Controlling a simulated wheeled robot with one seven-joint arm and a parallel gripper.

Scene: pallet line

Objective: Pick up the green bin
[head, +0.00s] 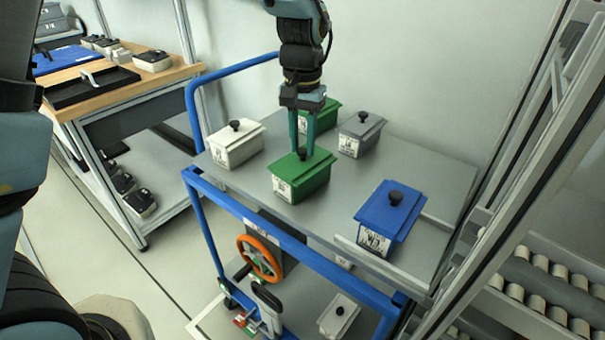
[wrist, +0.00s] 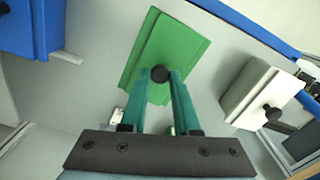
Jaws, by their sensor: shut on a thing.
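A green bin (head: 303,183) with a lid and a white label stands on the grey cart top, near the front edge. My gripper (head: 302,153) reaches straight down to it, its two teal fingers closed on the black knob of the lid. In the wrist view the green bin (wrist: 170,50) lies under my gripper (wrist: 160,76), with the dark knob between the fingertips. The bin looks level; I cannot tell whether it is clear of the cart top. A second green bin (head: 328,112) stands behind my fingers and is partly hidden by them.
A white bin (head: 235,146) stands to the left, a grey bin (head: 360,135) behind to the right, and a blue bin (head: 390,215) to the right on the cart top (head: 430,172). A blue rail (head: 235,72) rises at the cart's left end. A workbench (head: 125,85) stands further left.

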